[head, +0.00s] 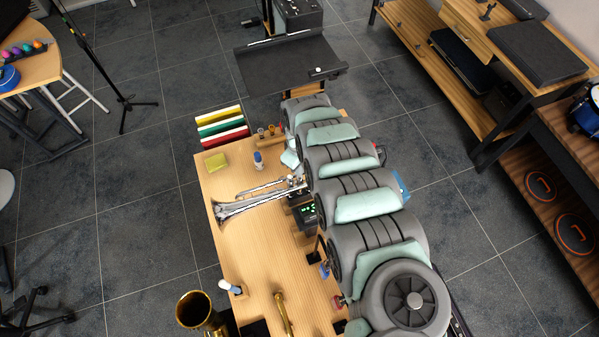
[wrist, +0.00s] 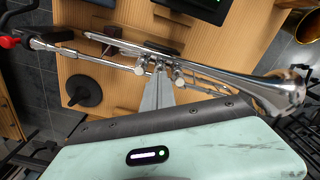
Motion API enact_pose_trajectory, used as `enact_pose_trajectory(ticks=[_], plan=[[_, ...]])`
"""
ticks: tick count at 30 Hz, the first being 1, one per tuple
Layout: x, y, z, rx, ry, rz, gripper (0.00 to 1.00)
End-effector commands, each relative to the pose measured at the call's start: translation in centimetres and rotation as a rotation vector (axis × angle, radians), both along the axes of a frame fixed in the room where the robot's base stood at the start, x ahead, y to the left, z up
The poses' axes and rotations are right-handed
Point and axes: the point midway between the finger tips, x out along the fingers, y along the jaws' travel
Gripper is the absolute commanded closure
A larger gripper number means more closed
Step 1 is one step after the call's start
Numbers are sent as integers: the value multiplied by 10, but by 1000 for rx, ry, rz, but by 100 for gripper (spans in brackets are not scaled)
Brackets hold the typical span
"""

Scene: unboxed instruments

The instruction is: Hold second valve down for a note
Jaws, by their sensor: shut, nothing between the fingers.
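The silver trumpet (head: 258,197) lies across the wooden table in the head view, its bell toward the left. In the wrist view the trumpet (wrist: 110,58) spans the picture, its bell (wrist: 280,95) at the right and its mouthpiece end at the upper left. My gripper (wrist: 159,72) is shut and empty, its fingertips at the valve section in the middle. The fingers cover part of the valves, so I cannot tell which valve they meet, whether they touch it or whether it is down. In the head view my arm hides the gripper.
A brass bell (head: 195,309) stands at the near left. A black round base (wrist: 84,90) lies near the trumpet. Bare tabletop shows in front of the trumpet.

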Motion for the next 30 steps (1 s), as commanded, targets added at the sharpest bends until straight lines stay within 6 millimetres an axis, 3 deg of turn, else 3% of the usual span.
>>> enact_pose_trajectory(ticks=[18,30], plan=[[0,0,-20,0,0,0,100],[0,0,-18,0,0,0,100]])
